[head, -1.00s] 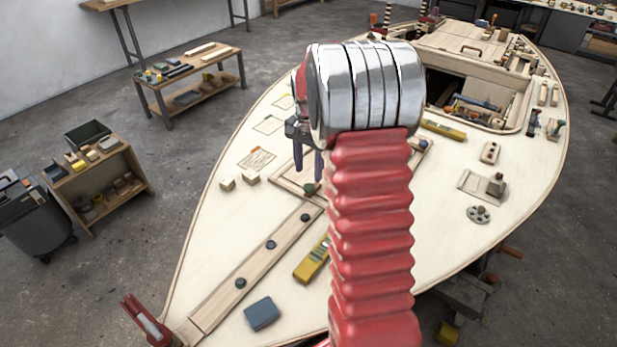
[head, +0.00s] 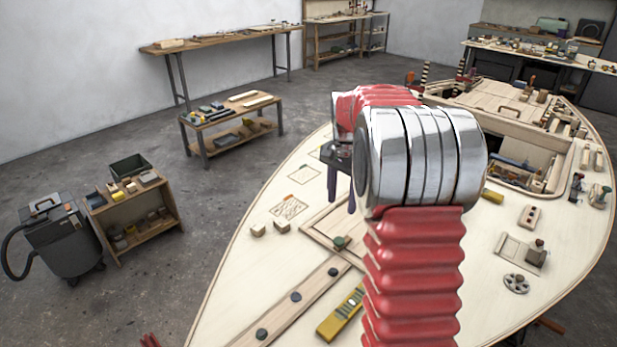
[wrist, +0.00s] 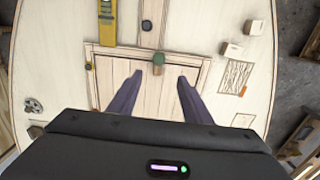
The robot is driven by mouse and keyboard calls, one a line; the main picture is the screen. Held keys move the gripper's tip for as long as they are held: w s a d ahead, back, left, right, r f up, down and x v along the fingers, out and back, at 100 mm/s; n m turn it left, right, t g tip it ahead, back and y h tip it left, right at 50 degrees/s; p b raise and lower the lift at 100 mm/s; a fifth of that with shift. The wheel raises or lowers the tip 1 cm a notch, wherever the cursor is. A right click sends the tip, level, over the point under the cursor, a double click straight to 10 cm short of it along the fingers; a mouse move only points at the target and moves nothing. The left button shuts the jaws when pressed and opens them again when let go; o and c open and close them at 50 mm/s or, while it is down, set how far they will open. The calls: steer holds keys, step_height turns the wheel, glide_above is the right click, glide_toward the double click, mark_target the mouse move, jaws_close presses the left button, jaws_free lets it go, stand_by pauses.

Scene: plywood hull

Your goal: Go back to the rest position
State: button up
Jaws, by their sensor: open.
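My gripper (head: 340,188) is seen in the head view left of my red and silver arm, above the plywood deck (head: 245,285). In the wrist view my gripper (wrist: 158,82) has its two dark fingers apart with nothing held between them. Beyond the fingertips is a framed hatch panel (wrist: 120,75) with a small green-topped block (wrist: 158,58) at its edge. My arm hides part of the deck and the hatch in the head view.
A yellow level (head: 342,312) lies on the deck; it also shows in the wrist view (wrist: 107,22). Two small wooden blocks (head: 258,229) sit to its upper left. The open cockpit (head: 520,160) holds tools. A low bench (head: 232,118), a shelf (head: 135,210) and a vacuum (head: 62,240) stand on the floor.

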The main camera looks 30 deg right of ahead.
steer(key=shift+w+n, duration=0.1)
steer(key=shift+n, duration=0.2)
steer(key=s+a+r+n+t, duration=0.2)
steer(key=s+a+n, duration=0.5)
steer(key=s+a, duration=0.5)
steer(key=s+a+r+n+t, duration=0.3)
steer(key=s+a+r+n, duration=0.2)
steer(key=s+a, duration=0.7)
steer(key=shift+s+a+n+t, duration=0.25)
steer(key=shift+a+n+t, duration=0.05)
steer(key=shift+a+n, duration=0.55)
stand_by(0.4)
